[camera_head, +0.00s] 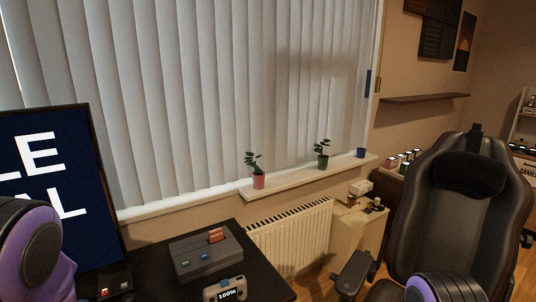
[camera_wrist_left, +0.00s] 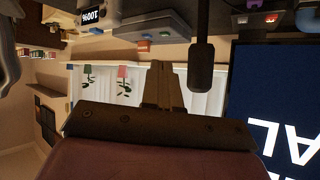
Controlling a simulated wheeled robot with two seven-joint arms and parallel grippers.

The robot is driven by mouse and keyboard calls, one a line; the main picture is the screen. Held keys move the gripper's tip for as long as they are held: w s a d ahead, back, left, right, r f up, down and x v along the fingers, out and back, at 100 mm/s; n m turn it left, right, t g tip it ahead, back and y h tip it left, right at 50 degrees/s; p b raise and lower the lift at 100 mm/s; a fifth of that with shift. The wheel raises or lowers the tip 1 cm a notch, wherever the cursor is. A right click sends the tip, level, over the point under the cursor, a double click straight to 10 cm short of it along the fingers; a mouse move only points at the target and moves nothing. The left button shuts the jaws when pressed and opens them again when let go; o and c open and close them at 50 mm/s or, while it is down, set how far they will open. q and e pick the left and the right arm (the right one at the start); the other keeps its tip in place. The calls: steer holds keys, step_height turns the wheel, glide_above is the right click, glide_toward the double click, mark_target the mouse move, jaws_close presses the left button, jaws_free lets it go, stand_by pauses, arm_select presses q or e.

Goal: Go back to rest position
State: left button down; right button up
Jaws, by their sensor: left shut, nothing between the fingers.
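My left gripper (camera_wrist_left: 163,85) shows in the left wrist view, where the picture is upside down. Its fingers are together and hold nothing. A purple and dark part of my left arm stands at the lower left edge of the head view; its gripper is outside that view. A purple part of my right arm shows at the bottom right, in front of the chair. My right gripper is not in either view. No racing wheel can be made out in these frames.
A dark desk (camera_head: 255,284) holds a grey console (camera_head: 206,254) and a small device reading 100% (camera_head: 225,289). A screen (camera_head: 60,190) stands at left. A gaming chair (camera_head: 455,215) is at right. A dark rod (camera_wrist_left: 203,60), its nature unclear, is close to the left fingers in the picture.

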arm_select(q)
steer(key=s+f+n+g+y+b, duration=0.2)
steer(key=s+f+n, duration=0.3)
steer(key=f, duration=0.4)
steer(key=s+f+n+g+y+b, duration=0.2)
steer(key=s+f, duration=0.5)
steer(key=f, duration=0.2)
steer(key=s+f+g+b, duration=0.1)
steer(key=s+f+g, duration=0.1)
steer(key=s+f, duration=0.3)
steer(key=s+d+f+n+g+b, duration=0.1)
steer(key=s+f+g+b, duration=0.1)
steer(key=s+f, duration=0.4)
steer(key=s, duration=0.5)
steer(key=shift+s+d+n, duration=0.2)
steer(key=shift+s+n, duration=0.05)
steer(key=shift+n, duration=0.05)
steer(key=shift+r, duration=0.1)
steer(key=shift+w, duration=0.1)
